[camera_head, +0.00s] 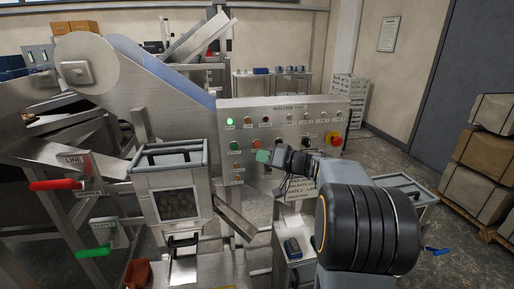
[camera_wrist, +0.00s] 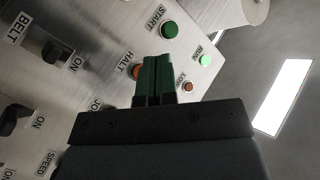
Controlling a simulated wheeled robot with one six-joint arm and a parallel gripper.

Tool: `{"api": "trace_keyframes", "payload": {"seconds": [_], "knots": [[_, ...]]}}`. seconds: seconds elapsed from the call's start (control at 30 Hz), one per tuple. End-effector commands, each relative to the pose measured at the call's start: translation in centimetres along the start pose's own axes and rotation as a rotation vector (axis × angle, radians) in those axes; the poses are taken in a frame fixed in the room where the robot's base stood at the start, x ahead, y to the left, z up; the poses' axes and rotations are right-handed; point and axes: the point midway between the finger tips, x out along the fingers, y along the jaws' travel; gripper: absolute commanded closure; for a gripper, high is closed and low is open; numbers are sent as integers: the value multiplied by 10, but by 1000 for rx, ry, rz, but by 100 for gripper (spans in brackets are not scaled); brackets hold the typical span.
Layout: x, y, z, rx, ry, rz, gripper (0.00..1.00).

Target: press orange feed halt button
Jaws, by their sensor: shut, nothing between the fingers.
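The orange HALT button (camera_wrist: 136,70) is on the steel control panel, partly hidden behind my fingers in the wrist view. In the head view it appears as a small orange button (camera_head: 258,144) in the row under the lamps, right of the green START button (camera_head: 235,146). START also shows in the wrist view (camera_wrist: 169,30). My gripper (camera_wrist: 157,62) is shut and empty, its green fingertips together beside and over part of the HALT button. In the head view my gripper (camera_head: 263,157) is at the panel face just below the orange button. I cannot tell whether the fingertips touch it.
The panel (camera_head: 226,112) carries several lamps, including a lit green one (camera_head: 230,121), and a red mushroom knob (camera_head: 335,139) at right. Black switches (camera_wrist: 55,52) are left in the wrist view. A windowed steel hopper (camera_head: 178,203) and red lever (camera_head: 55,184) stand left.

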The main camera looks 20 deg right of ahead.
Motion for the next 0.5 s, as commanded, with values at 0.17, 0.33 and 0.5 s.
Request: {"api": "trace_keyframes", "payload": {"seconds": [0.17, 0.33, 0.5], "knots": [[13, 8, -13, 3, -1, 0, 100], [21, 14, -18, 1, 0, 0, 100], [25, 17, -19, 0, 0, 0, 100]]}}
